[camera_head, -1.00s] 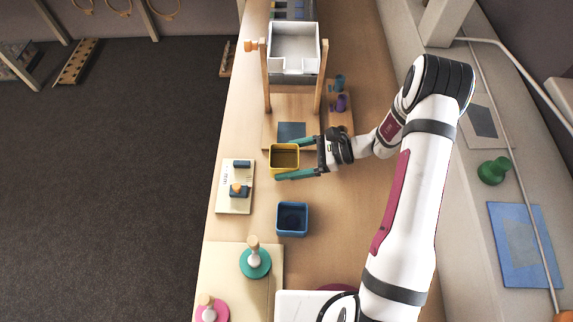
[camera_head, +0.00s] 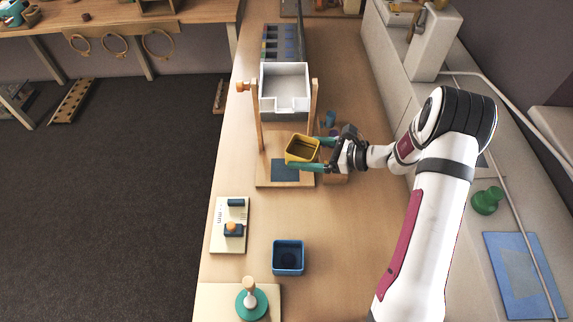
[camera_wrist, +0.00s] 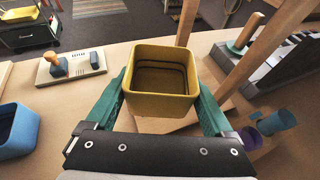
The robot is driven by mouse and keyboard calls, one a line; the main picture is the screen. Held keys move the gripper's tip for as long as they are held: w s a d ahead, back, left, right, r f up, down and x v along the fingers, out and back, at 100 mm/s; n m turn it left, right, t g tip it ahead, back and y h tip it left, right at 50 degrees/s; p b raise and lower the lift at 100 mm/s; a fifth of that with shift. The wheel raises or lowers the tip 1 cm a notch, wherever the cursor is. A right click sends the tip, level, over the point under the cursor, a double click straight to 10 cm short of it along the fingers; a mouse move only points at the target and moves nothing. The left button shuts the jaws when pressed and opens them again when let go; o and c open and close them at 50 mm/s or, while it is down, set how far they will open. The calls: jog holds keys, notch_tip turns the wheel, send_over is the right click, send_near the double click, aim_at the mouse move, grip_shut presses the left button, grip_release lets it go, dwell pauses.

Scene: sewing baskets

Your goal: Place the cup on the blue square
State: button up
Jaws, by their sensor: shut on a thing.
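The cup is a yellow, square, open-topped cup (camera_head: 302,158). My gripper (camera_head: 306,152) is shut on it, with one teal finger on each side. The cup looks slightly tilted and appears raised above the wooden base of the stand. The blue square (camera_head: 286,172) lies flat on that base. In the head view it shows just below and left of the cup, its upper part overlapped by the cup. In the wrist view the cup (camera_wrist: 160,107) sits between both fingers, its inside looks empty, and the blue square cannot be made out.
A wooden stand holds a white tray (camera_head: 285,103) above the base; its posts (camera_head: 260,125) flank the cup area. A blue square container (camera_head: 288,244) and a cream board with blue blocks (camera_head: 219,245) stand nearer. Blue and purple cups (camera_wrist: 276,122) are at the right.

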send_over(287, 171)
notch_tip(287, 171, down, 3)
jog(key=shift+f, duration=1.9)
